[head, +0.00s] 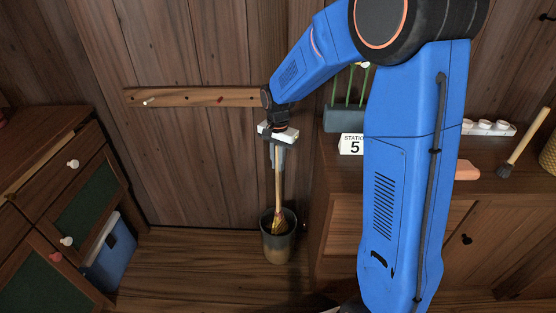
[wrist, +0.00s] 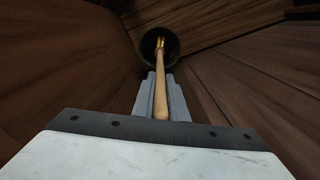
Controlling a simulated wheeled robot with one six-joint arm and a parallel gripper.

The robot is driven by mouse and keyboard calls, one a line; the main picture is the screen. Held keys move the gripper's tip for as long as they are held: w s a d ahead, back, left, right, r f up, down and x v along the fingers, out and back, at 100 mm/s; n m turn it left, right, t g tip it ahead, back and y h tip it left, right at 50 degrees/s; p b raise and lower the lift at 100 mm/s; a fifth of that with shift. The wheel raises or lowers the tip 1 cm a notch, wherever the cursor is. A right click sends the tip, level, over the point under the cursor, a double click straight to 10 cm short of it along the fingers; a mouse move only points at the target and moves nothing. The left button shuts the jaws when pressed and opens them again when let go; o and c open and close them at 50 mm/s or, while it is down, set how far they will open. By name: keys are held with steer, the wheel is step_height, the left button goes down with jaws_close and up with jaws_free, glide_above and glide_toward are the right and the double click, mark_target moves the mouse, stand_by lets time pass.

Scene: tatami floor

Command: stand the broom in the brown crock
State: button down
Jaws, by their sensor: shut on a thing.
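My gripper (head: 278,152) is shut on the upper part of the broom handle. The broom (head: 278,190) hangs nearly upright below it, with yellowish and reddish bristles at the lower end. The brown crock (head: 278,250) stands on the floor by the wall, dark at the rim and brown lower down. In the head view the bristles overlap the crock's mouth and appear to be at or inside it. In the wrist view the handle (wrist: 161,85) runs from between my fingers (wrist: 160,98) toward the dark crock opening (wrist: 150,42). The crock's bottom is hidden.
A wooden peg rail (head: 190,97) runs along the wall behind my arm. A cabinet with a blue bin (head: 109,253) stands at the left.

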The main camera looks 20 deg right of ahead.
steer(key=shift+f, duration=0.2)
steer(key=c, duration=1.7)
jaws_free()
steer(key=shift+r, duration=0.1)
step_height(320, 180, up, 17)
steer(key=shift+r, duration=0.1)
